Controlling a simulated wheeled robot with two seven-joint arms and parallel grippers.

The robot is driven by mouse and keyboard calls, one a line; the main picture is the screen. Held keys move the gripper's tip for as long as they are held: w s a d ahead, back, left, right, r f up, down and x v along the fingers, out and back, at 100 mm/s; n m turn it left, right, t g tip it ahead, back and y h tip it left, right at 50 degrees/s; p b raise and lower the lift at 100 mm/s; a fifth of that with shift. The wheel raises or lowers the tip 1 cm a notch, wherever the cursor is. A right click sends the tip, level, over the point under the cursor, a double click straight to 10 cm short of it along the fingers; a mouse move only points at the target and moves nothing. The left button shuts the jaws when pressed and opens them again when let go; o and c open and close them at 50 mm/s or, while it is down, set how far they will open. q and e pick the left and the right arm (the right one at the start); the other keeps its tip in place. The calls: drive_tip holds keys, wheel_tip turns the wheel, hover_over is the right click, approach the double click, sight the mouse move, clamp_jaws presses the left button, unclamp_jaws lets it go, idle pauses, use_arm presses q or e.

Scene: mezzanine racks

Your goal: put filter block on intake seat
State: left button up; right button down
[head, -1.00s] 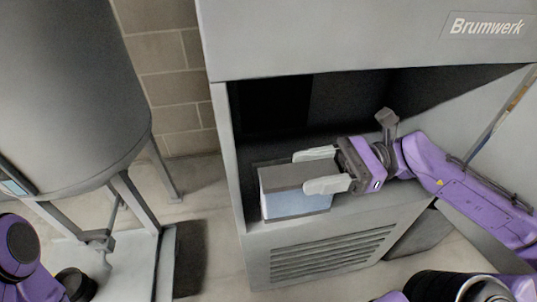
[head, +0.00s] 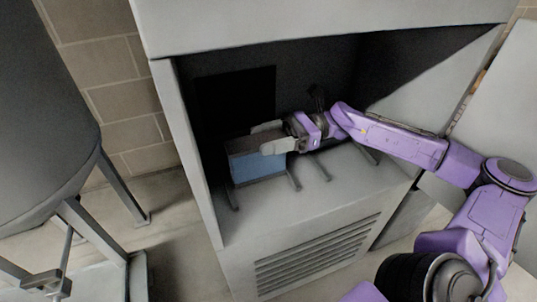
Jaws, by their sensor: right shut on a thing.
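The filter block (head: 258,168) is a box with a grey-brown top and a blue front face. It is inside the open bay of a grey cabinet, near the left wall. My right gripper (head: 268,138) is shut on it from the right, one finger on the near side and one on the far side. A black square opening (head: 236,92) in the bay's back wall, behind the block, may be the intake. Dark rails (head: 294,182) lie on the bay floor around the block; whether the block touches the floor I cannot tell. My left gripper is not in view.
The cabinet (head: 330,22) has an overhanging top panel, a left side wall (head: 192,150) and a louvred front (head: 318,258). A grey tank (head: 40,130) on legs stands at the left. The bay floor (head: 345,190) right of the block is mostly clear.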

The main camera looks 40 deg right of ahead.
drive_tip(key=f+b, duration=0.1)
drive_tip(key=f, duration=0.2)
drive_tip(key=f+b, duration=0.1)
drive_tip(key=shift+w+d+f+b, duration=0.15)
drive_tip(key=shift+w+b, duration=0.15)
drive_tip(key=shift+w, duration=0.05)
drive_tip(key=shift+r, duration=0.2)
drive_tip(key=shift+c, duration=1.9)
unclamp_jaws()
drive_tip(key=p+v, duration=0.3)
drive_tip(key=v, duration=0.4)
drive_tip(key=shift+s+d, duration=0.15)
drive_tip(key=shift+d, duration=0.15)
